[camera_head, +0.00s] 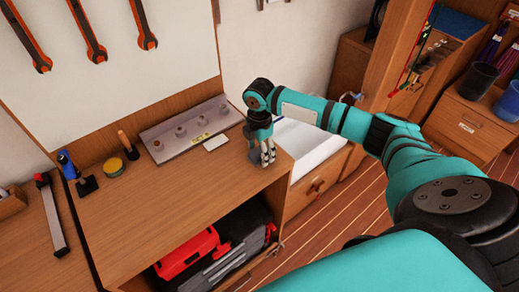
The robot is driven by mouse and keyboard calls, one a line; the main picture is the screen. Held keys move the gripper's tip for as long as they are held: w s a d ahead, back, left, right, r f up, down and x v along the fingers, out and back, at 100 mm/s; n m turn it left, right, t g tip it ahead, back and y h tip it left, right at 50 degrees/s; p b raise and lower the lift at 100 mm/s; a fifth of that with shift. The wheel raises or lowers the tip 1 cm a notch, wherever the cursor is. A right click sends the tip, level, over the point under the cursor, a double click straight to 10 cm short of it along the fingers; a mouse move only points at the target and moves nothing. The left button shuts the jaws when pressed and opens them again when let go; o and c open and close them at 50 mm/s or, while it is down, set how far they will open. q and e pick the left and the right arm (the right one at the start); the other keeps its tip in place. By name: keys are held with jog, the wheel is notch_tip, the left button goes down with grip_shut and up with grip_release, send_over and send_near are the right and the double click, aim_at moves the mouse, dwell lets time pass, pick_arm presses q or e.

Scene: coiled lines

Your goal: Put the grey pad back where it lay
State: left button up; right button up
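A small pale grey pad (216,142) lies flat on the wooden bench (165,205), beside the front right edge of a long grey plate (188,130) that bears several round knobs. My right gripper (263,162) points down at the bench's right end, to the right of the pad and apart from it. Its fingers sit close to the bench top. They look near each other, but the view is too small to show whether they are open or shut, or hold anything. My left gripper is not in view.
A wooden-handled tool (127,145), a yellow-green tin (113,167) and a blue-topped item (67,164) stand at the bench's back left. A red toolbox (188,254) sits on the shelf below. The bench front is clear. A white basin (308,145) adjoins at right.

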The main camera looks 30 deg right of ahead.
aim_at(259, 151)
notch_tip(259, 151, up, 12)
jog(key=b, duration=0.2)
jog(key=shift+r+b, duration=0.2)
jog(key=shift+b, duration=0.1)
